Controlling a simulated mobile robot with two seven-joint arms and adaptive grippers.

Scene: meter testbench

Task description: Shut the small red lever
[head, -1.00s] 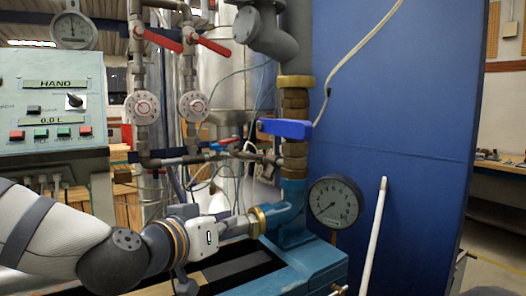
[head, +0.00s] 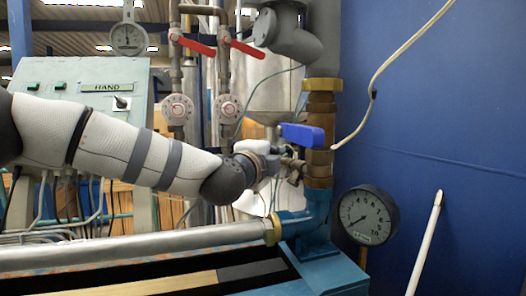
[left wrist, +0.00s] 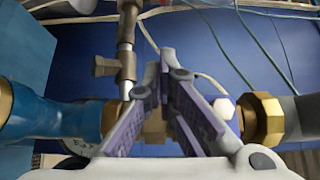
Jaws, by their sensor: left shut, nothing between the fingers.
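The small red lever does not show in either view now; my left wrist and gripper cover the side pipe area in the head view. My left gripper (left wrist: 166,62) is shut and empty, its purple-grey fingers meeting at the tips in the left wrist view. In that view a thin side pipe with a valve body (left wrist: 125,62) is just left of the fingers. In the head view my left gripper (head: 277,163) is by the brass column, just below the blue lever (head: 303,135). Contact cannot be told. My right gripper is not in view.
Two larger red levers (head: 195,45) (head: 242,46) are on the pipes above. A pressure gauge (head: 362,215) and a white rod (head: 424,240) stand to the right by the blue panel (head: 430,120). A grey horizontal pipe (head: 130,246) runs below my arm.

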